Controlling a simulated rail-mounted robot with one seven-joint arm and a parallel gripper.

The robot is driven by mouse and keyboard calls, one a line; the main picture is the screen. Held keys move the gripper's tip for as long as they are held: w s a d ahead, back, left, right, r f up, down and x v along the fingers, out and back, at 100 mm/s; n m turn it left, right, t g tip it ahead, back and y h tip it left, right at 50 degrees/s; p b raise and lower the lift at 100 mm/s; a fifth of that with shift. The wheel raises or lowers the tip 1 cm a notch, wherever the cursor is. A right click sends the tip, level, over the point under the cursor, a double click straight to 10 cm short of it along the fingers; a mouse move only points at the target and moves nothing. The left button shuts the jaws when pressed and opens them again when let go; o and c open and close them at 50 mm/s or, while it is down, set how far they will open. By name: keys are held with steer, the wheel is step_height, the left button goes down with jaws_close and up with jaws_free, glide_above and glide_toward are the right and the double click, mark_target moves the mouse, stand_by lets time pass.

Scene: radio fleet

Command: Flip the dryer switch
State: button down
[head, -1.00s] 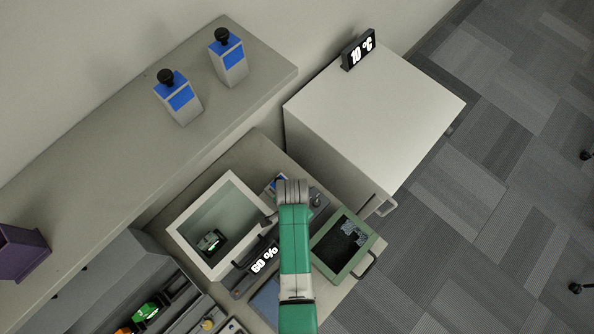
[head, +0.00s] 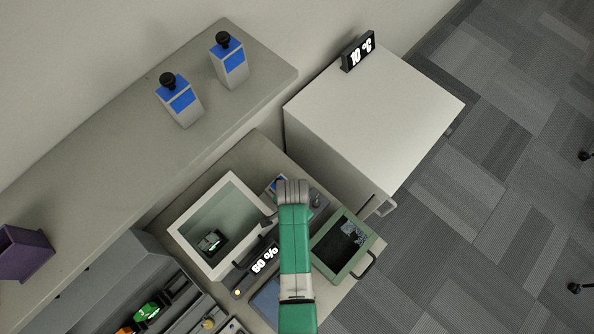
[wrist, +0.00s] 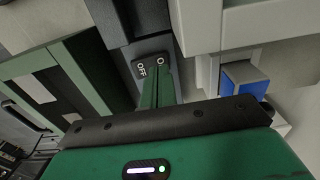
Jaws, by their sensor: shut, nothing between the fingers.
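A white-framed box with a clear lid (head: 180,231), apparently the dryer, stands on the bench; a device with a lit green screen (head: 210,242) lies inside. A dark strip with a "%" display (head: 265,259) runs along its front. A small amber light (head: 237,292) glows at the strip's left end. In the wrist view, the dark switch plate (wrist: 140,69) shows "OFF". My gripper (wrist: 161,80) is shut and empty, its green fingers at the plate and covering part of it. I cannot tell whether they touch it or how the switch is set. My arm hides the fingers in the head view.
A green-framed box with a handle (head: 335,262) stands right of my arm. A white cabinet with a "10 °C" display (head: 358,51) is at the upper right. A blue-labelled bottle (head: 276,184) stands close to my wrist. Two more bottles (head: 180,100) stand on the shelf (head: 110,140).

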step_height(320, 180, up, 6)
steer(key=p, duration=0.4)
steer(key=shift+f+p, duration=0.25)
steer(key=shift+p, duration=0.1)
